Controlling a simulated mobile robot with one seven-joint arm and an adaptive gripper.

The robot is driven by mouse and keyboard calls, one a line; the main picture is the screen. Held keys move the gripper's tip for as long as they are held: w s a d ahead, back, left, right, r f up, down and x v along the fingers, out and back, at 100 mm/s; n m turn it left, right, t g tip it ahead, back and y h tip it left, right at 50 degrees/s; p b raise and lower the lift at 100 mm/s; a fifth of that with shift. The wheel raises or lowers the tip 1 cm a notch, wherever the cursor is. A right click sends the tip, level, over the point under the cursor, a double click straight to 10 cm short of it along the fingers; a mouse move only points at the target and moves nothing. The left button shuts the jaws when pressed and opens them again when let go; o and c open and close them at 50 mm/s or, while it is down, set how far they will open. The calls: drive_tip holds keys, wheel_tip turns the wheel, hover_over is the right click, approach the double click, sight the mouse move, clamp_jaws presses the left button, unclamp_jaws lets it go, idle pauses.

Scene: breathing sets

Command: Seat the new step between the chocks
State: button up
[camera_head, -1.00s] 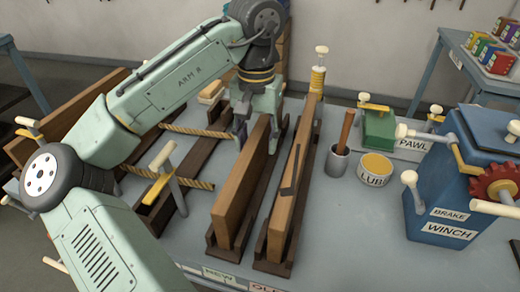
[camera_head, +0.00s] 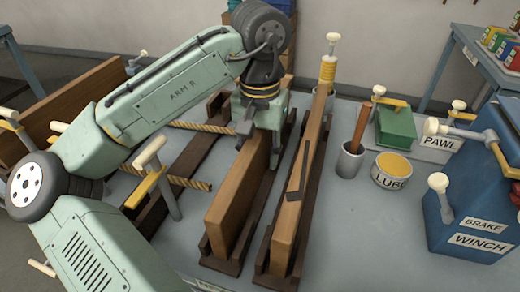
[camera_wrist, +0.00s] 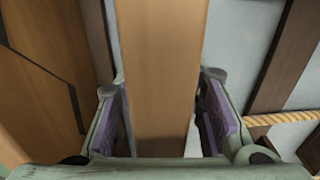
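The new step, a plain brown plank (camera_head: 238,190), stands on edge in a dark tray (camera_head: 222,264). My gripper (camera_head: 261,138) is over its far part, fingers on either side. In the wrist view the plank (camera_wrist: 160,60) runs between the purple-padded fingers (camera_wrist: 165,115); a gap shows at the right pad, so the gripper looks open. The old step (camera_head: 290,215), with a dark crack mark, stands in the tray to the right; its face shows at left in the wrist view (camera_wrist: 40,60). The dark chocks (camera_head: 188,165) lie left, by two ropes (camera_head: 190,182), partly hidden by my arm.
A cream-handled clamp (camera_head: 152,165) rises beside the chocks. Right of the trays stand a grey cup with a wooden handle (camera_head: 350,163), a lube tin (camera_head: 391,172), a green pawl box (camera_head: 395,127) and a blue winch (camera_head: 455,215). Bare tabletop shows at front right.

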clamp_jaws()
idle(0.6)
